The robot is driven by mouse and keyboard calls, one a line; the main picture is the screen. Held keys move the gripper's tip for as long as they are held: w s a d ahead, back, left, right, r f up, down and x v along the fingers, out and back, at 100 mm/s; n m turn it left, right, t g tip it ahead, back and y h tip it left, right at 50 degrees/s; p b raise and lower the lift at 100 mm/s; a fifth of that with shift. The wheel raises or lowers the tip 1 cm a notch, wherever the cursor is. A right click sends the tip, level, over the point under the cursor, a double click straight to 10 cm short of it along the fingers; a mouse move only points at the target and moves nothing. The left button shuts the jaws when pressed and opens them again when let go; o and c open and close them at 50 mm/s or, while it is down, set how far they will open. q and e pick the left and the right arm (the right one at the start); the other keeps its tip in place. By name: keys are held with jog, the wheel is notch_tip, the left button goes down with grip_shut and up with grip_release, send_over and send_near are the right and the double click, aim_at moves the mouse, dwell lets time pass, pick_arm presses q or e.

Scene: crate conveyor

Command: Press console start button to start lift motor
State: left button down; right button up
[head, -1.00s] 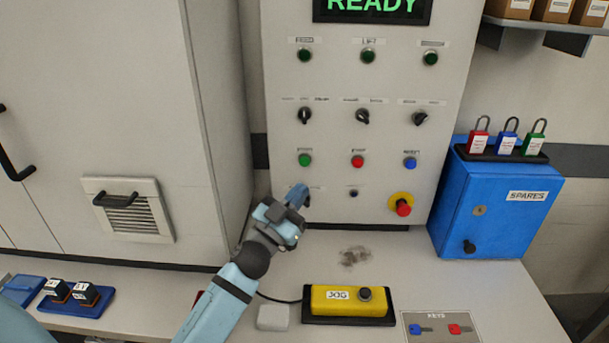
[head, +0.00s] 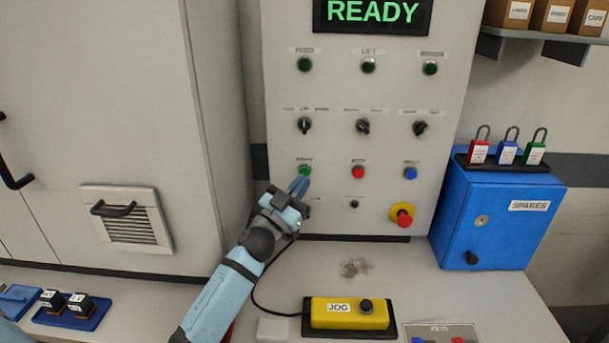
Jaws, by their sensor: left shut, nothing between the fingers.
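The console panel (head: 385,90) stands upright at the middle of the head view, with a lit display (head: 372,12) reading READY. The green start button (head: 305,170) is at the left of the lower button row, its lower part partly covered by my fingertips. My left gripper (head: 300,185) is shut and empty, its fingertips pointing up at the panel right at the green button's lower edge. I cannot tell whether they touch it. A red button (head: 358,172) and a blue button (head: 410,173) sit to the right in the same row. My right gripper is not in view.
A red emergency knob (head: 404,217) on a yellow ring is at the panel's lower right. The yellow JOG box (head: 348,313) lies on the counter below, its cable running behind my left arm. A blue SPARES box (head: 500,215) with padlocks on top stands at right.

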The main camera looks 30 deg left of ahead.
pick_arm(q)
jog(key=shift+w+a, duration=0.45)
jog(key=shift+w, duration=0.25)
dwell(1.2)
jog(key=shift+w, duration=0.1)
dwell(0.3)
jog(key=shift+w+a, duration=0.2)
jog(key=shift+w, duration=0.05)
jog(key=shift+w+a, duration=0.25)
jog(key=shift+w, duration=0.1)
dwell(0.8)
jog(key=shift+s+d+p, duration=0.45)
jog(key=shift+s+p, duration=0.1)
jog(key=shift+s, duration=0.15)
